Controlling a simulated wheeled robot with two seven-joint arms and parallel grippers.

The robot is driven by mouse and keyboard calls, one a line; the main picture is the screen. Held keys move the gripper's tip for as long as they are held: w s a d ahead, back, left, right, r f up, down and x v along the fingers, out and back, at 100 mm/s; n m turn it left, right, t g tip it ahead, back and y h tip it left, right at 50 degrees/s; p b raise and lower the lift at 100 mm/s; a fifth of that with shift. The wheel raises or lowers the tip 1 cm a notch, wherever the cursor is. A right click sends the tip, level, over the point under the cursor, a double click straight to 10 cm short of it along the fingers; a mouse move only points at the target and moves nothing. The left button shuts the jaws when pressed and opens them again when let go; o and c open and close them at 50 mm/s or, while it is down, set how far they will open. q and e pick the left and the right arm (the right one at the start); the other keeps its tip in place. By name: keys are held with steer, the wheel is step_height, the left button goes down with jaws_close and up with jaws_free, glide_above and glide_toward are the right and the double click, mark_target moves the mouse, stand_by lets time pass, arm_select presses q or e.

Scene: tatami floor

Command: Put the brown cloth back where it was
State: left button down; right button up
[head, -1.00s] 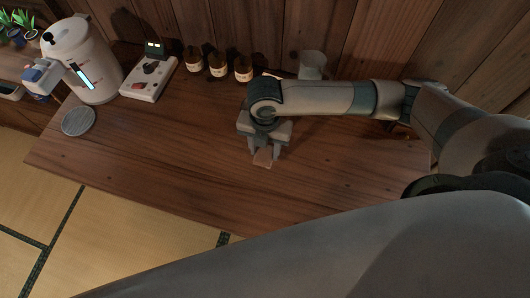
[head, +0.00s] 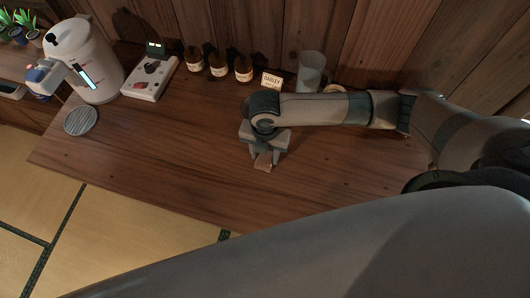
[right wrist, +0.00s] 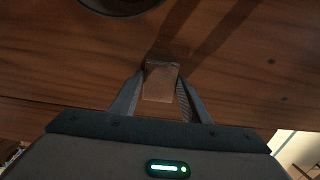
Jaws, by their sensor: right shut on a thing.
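The brown cloth (head: 263,162) is a small, light-brown piece between the fingertips of my right gripper (head: 264,155). In the right wrist view the cloth (right wrist: 161,82) sits between the two fingers of the gripper (right wrist: 161,95), which is shut on it. The gripper points down over the middle of the wooden table (head: 180,150), near its front part. I cannot tell whether the cloth touches the tabletop. My left gripper is not in view.
Along the back stand several brown bottles (head: 218,65), a small label card (head: 271,80) and a clear glass (head: 311,70). The table's left middle is clear.

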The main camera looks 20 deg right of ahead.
mark_target(265, 158)
steer(key=shift+f, duration=0.15)
steer(key=o, duration=1)
step_height(265, 158, up, 12)
steer(key=b, duration=0.3)
steer(key=shift+s+a, duration=0.1)
stand_by(0.5)
